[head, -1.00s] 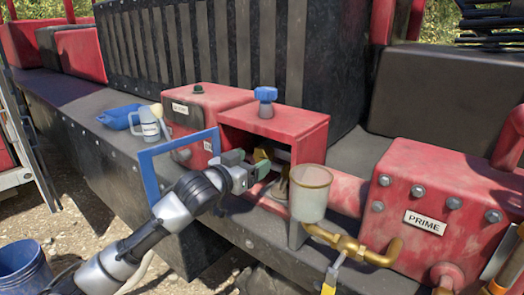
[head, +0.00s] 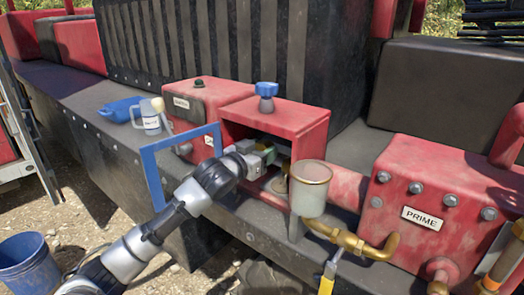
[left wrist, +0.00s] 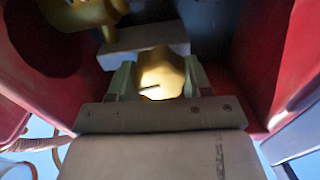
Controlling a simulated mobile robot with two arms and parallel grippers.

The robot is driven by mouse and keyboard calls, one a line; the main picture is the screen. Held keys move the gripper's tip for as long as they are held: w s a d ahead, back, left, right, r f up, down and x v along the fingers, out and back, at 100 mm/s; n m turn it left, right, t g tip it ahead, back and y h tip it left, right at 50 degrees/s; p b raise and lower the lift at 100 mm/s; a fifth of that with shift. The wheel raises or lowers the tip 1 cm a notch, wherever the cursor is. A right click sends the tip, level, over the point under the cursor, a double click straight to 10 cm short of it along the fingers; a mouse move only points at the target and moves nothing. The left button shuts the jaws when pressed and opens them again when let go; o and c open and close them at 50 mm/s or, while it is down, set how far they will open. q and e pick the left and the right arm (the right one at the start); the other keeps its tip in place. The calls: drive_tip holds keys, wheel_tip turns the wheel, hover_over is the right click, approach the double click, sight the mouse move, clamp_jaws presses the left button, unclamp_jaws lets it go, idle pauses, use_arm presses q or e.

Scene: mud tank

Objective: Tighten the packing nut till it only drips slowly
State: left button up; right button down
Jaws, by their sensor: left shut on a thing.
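My left gripper (head: 268,156) reaches into the open red housing (head: 316,124) from the left. In the left wrist view its two green fingers (left wrist: 160,78) stand on either side of a brass, faceted piece (left wrist: 163,66), which looks like the packing nut, and are shut on it. More brass fittings (left wrist: 82,12) show above it. In the head view the nut is mostly hidden by the gripper and the housing's shade. No drip can be made out. My right gripper does not show.
A blue-topped knob (head: 266,90) stands on the housing. A blue frame (head: 152,172) stands beside my left arm. A translucent cup (head: 310,188) sits in front on the right, above a brass pipe (head: 352,243). A blue tray (head: 118,110) and a white jug (head: 150,122) lie left.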

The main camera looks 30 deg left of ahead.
use_arm(q)
drive_tip(key=shift+m, duration=0.4)
drive_tip(key=shift+r+m+p, duration=0.1)
drive_tip(key=shift+m+p, duration=0.55)
drive_tip(key=shift+m, duration=0.35)
drive_tip(key=shift+m+p, duration=0.65)
drive_tip(key=shift+m, duration=1.65)
drive_tip(key=o, duration=0.9)
